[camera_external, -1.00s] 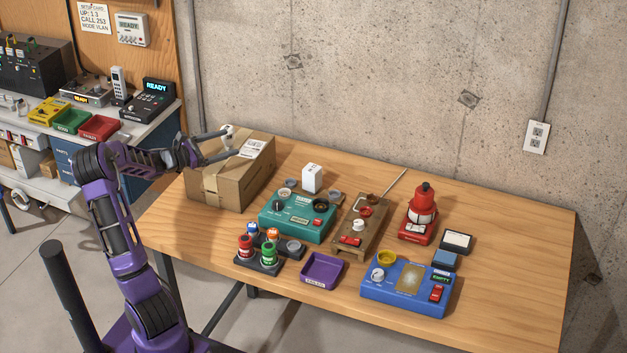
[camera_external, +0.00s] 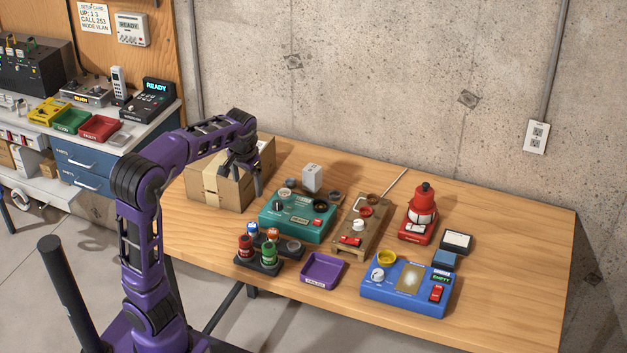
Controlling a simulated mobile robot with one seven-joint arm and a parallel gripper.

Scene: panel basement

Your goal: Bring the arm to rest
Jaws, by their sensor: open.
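My purple arm (camera_external: 150,190) rises at the left of the wooden table, bends at a high elbow and reaches right over the table's left end. My gripper (camera_external: 240,184) points downward in front of the cardboard box (camera_external: 207,186), left of the teal device (camera_external: 297,217). Its dark fingers are open, with nothing visible between them. The fingertips are small and partly dark against the box, and I cannot tell how near they are to it.
On the table (camera_external: 510,240) stand a rack of coloured bottles (camera_external: 257,254), a purple tray (camera_external: 322,271), a wooden stand (camera_external: 361,228), a red device (camera_external: 420,214) and a blue device (camera_external: 405,287). A cluttered side bench (camera_external: 90,150) stands at the left. The table's right end is clear.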

